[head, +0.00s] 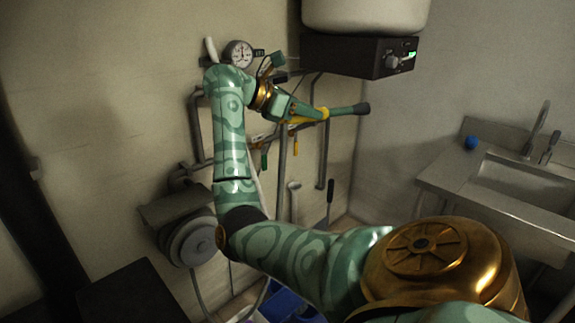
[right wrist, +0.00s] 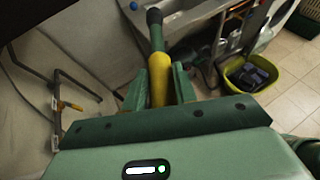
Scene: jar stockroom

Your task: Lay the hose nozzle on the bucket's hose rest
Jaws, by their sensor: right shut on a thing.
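My right gripper (head: 316,113) is shut on the hose nozzle (head: 345,110), a green wand with a yellow collar and a dark tip. The nozzle is held up in the air, roughly level, with its tip pointing right in the head view. In the right wrist view, the yellow part of the nozzle (right wrist: 159,66) sits between the two fingers of the gripper (right wrist: 160,88), tip pointing away. A blue thing (head: 284,305) low in the head view may be the bucket; my arm partly hides it. I cannot make out a hose rest. My left gripper is out of view.
A metal sink (head: 520,185) with a blue ball (head: 472,143) on its edge stands at the right. A dark box (head: 350,55) under a white tank hangs above the nozzle. Pipes and a gauge (head: 239,53) are on the wall. A yellow-green tub (right wrist: 240,78) stands on the tiles.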

